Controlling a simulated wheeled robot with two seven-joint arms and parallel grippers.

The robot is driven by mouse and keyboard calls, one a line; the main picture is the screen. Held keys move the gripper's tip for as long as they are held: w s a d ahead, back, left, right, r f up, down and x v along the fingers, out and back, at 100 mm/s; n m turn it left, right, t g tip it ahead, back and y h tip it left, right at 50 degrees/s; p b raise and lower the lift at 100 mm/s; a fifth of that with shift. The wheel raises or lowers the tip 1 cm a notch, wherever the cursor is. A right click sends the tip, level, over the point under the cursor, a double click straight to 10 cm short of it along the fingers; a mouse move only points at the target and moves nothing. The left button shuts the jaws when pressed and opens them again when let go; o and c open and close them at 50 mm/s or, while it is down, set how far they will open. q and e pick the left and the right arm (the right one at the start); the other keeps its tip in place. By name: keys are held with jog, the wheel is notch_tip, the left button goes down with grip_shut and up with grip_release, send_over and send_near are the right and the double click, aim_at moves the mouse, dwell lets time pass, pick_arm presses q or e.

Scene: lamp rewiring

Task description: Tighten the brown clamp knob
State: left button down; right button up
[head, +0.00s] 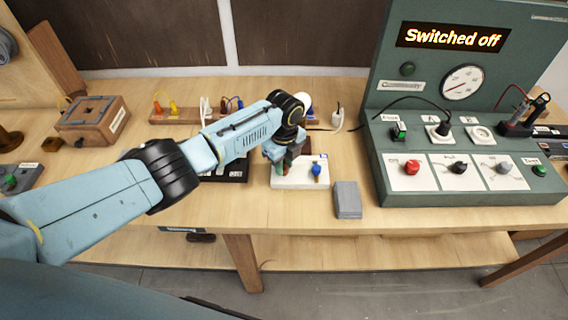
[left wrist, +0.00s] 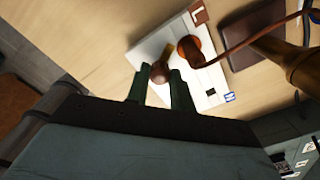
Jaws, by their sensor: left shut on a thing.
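In the head view my left gripper (head: 285,160) reaches down over the left part of the block and hides the knob. My right gripper is in neither view.
An orange-brown round part (left wrist: 190,48) with a brown cord is on the block. A blue knob (head: 316,170) stands at the block's right. A grey block (head: 347,200) lies to the right. A green test panel (head: 470,110) reads "Switched off". Front bench wood is mostly clear.

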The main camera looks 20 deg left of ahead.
pick_arm(q)
jog(key=m+b, duration=0.1)
jog(key=m, duration=0.5)
dwell(0.6)
jog(key=c, duration=1.2)
grip_release()
jog(key=shift+r, duration=0.1)
notch_tip(320, 180, up, 13)
jog(key=shift+r, duration=0.15)
